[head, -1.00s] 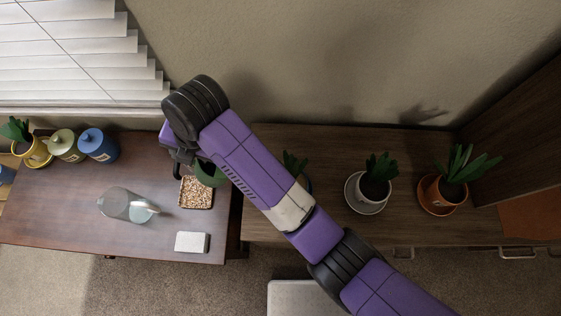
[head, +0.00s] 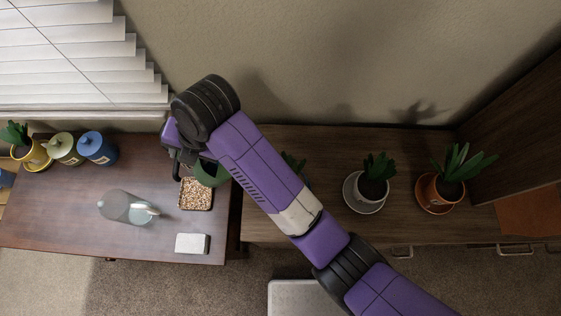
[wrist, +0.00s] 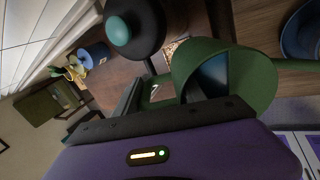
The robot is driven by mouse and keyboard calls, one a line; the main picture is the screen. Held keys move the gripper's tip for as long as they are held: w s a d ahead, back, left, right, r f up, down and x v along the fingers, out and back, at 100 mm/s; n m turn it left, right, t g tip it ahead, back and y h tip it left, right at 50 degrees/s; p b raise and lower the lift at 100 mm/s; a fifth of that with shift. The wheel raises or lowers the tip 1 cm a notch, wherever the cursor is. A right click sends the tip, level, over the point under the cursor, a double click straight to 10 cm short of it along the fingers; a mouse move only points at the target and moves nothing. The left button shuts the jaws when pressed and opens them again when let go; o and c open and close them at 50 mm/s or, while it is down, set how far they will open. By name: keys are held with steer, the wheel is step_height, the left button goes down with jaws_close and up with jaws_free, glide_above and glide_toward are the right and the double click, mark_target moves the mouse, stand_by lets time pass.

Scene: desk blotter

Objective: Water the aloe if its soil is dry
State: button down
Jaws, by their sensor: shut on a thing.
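My gripper (head: 182,162) is over the right end of the left desk, shut on a green watering can (wrist: 225,75). In the wrist view the can's open top faces the camera and its spout points right. Part of the can (head: 208,174) shows in the head view beside my arm. Potted plants stand on the right cabinet: one in a white pot (head: 371,190) on a pale saucer, and one in a terracotta pot (head: 440,190) on an orange saucer. A third plant (head: 294,163) is mostly hidden by my arm. I cannot tell how dry any soil is.
On the desk are a tray of pebbles (head: 196,194), a clear jug (head: 127,207), a pale block (head: 192,243), a blue canister (head: 97,148), an olive canister (head: 64,149) and a yellow-potted plant (head: 35,155). A dark teal-knobbed object (wrist: 130,30) is close in the wrist view.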

steer(key=shift+d+r+y, duration=0.25)
steer(key=shift+d+r, duration=0.05)
steer(key=shift+r, duration=0.35)
steer(key=shift+d+r+y, duration=0.25)
steer(key=shift+r, duration=0.35)
stand_by(1.4)
steer(key=f, duration=0.1)
steer(key=a+f+h+b, duration=0.1)
steer(key=f, duration=0.1)
steer(key=a+f+h, duration=0.1)
steer(key=f, duration=0.1)
steer(key=shift+w+a+f, duration=0.15)
steer(key=shift+f, duration=0.05)
steer(key=shift+w+a+r+h+p, duration=0.1)
steer(key=shift+a+r+h+p, duration=0.2)
steer(key=shift+r+p, duration=0.5)
steer(key=shift+f, duration=0.3)
steer(key=shift+a+r+h+p, duration=0.35)
steer(key=shift+a+h+p, duration=0.05)
steer(key=shift+h, duration=0.2)
steer(key=shift+a+r+g+h+p, duration=0.2)
steer(key=shift+a+g+h+p, duration=0.2)
steer(key=shift+h, duration=0.5)
steer(key=shift+a, duration=0.1)
